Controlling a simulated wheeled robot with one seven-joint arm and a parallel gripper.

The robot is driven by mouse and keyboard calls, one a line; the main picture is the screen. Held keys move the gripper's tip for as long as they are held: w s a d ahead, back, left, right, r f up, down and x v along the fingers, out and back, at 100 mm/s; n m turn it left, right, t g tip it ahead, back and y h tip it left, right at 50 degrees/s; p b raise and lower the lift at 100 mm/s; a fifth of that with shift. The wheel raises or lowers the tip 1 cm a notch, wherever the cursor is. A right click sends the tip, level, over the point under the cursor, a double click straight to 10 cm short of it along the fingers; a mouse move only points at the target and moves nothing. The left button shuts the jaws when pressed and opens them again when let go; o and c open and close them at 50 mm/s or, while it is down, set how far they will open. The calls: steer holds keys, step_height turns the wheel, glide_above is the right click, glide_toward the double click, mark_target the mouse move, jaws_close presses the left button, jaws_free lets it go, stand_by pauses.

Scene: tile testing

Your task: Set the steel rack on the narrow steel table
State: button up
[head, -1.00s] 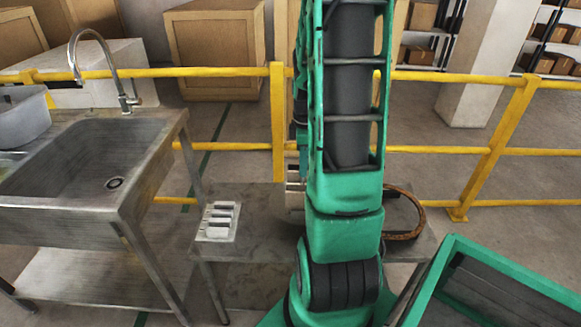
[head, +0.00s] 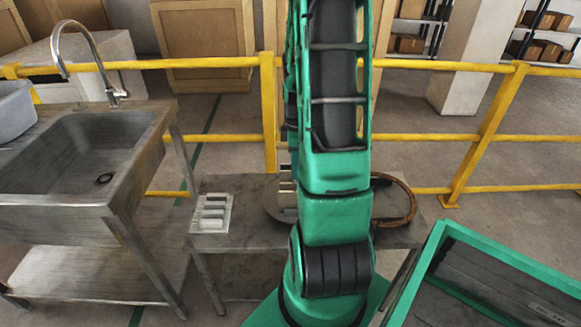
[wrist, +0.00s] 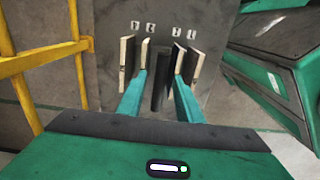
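The narrow steel table (head: 250,233) stands in the middle of the head view, partly hidden by my arm. My gripper's green fingers (wrist: 161,80) show in the wrist view, reaching in among upright dark plates with pale edges, which I take for the steel rack (wrist: 198,66). A dark upright piece stands between the fingers, and small white number labels lie beyond the plates. In the head view the rack's pale bars and grey plate (head: 277,201) show just left of my arm, over the tabletop. My arm hides the fingers there, and any gap beneath the rack is unclear.
A pale slotted holder (head: 212,213) lies on the table's left end and a brown ring (head: 409,190) on its right. A steel sink (head: 90,150) stands left, a green bin (head: 480,285) at front right. A yellow railing (head: 420,138) runs behind.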

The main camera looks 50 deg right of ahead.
step_height(320, 180, up, 11)
steer(key=s+a+r+m, duration=0.2)
steer(key=s+a+m, duration=0.5)
steer(key=a, duration=0.2)
steer(key=s+a+r+m, duration=0.3)
steer(key=s+a+m, duration=0.3)
steer(key=a, duration=0.3)
steer(key=shift+s+m, duration=0.4)
steer(key=shift+m, duration=0.3)
steer(key=shift+d+r, duration=0.1)
stand_by(0.4)
